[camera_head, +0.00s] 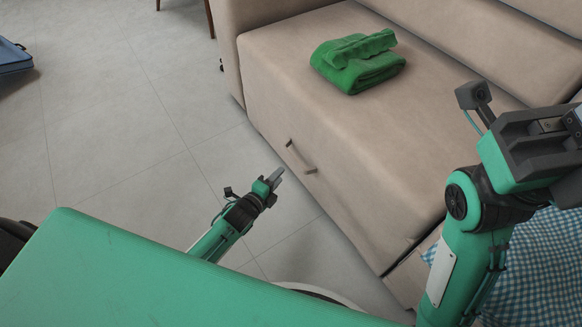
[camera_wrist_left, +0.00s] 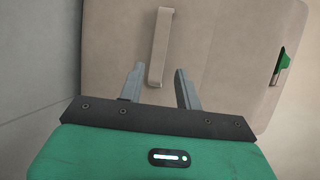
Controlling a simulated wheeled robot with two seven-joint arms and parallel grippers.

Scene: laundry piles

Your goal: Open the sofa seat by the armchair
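The beige sofa seat (camera_head: 330,130) has a slim bar handle (camera_head: 300,157) on its front face. The seat looks shut. In the left wrist view the handle (camera_wrist_left: 160,45) stands straight ahead, with its lower end near the gap between my fingertips. My left gripper (camera_head: 280,174) is open and empty, just in front of the sofa and pointing at the handle; it also shows in the left wrist view (camera_wrist_left: 160,70). It appears apart from the handle. My right arm's dark end (camera_head: 540,150) is above the sofa's right part; its fingertips are out of view.
A folded green cloth (camera_head: 357,65) lies on top of the seat. Blue checkered cloth (camera_head: 540,265) shows at lower right. A blue object (camera_head: 12,57) is on the floor at far left. The tiled floor (camera_head: 110,130) left of the sofa is clear.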

